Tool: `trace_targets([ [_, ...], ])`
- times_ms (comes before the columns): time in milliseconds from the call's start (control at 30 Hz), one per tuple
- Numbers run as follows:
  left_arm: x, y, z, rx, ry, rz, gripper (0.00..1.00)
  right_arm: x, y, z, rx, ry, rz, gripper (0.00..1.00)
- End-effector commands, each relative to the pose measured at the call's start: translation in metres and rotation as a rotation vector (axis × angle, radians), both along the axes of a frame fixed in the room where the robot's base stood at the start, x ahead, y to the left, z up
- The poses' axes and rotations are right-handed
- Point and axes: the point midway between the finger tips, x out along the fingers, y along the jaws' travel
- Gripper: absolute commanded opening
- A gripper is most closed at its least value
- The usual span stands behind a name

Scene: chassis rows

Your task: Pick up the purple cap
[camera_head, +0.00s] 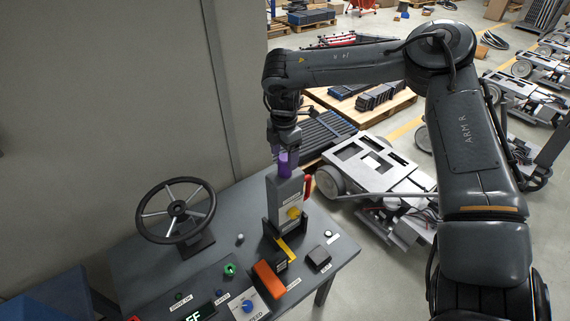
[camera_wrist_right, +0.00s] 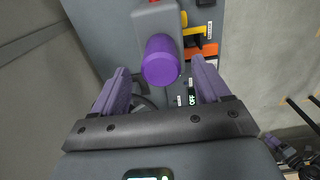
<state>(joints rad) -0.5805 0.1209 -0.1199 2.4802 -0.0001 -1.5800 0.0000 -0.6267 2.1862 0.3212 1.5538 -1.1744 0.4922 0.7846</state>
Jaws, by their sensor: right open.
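The purple cap (camera_head: 287,163) sits on top of an upright grey block on the control table. It also shows in the right wrist view (camera_wrist_right: 161,60), seen from above as a purple cylinder. My right gripper (camera_head: 284,146) points down just over the cap. In the right wrist view its two purple fingers (camera_wrist_right: 163,88) are open, one on each side of the cap's near end, with gaps between. I cannot tell how far down the fingers reach along the cap. My left gripper is not in view.
The control table (camera_head: 135,250) carries a black steering wheel (camera_head: 176,209), an orange lever (camera_head: 269,279), a yellow knob (camera_head: 293,213), a red handle (camera_head: 307,187) and several buttons. A wall (camera_head: 110,90) stands at the left. A wheeled chassis (camera_head: 370,165) stands right of the table.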

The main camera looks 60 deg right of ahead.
Motion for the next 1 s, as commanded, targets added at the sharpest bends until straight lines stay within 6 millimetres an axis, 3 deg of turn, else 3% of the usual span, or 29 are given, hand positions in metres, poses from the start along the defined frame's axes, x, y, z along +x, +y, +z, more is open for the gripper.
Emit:
trace_targets([
  [233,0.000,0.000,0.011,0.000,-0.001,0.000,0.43,-0.002,0.000,-0.030,0.002,0.004,0.000,0.76],
  [567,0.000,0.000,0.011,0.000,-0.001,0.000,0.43,-0.002,0.000,-0.037,0.000,0.001,-0.001,0.76],
  [967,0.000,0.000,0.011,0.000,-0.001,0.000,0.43,-0.002,0.000,-0.037,0.000,0.001,-0.001,0.18],
  [1000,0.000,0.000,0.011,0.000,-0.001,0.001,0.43,-0.002,0.000,-0.037,0.000,0.001,-0.001,0.17],
])
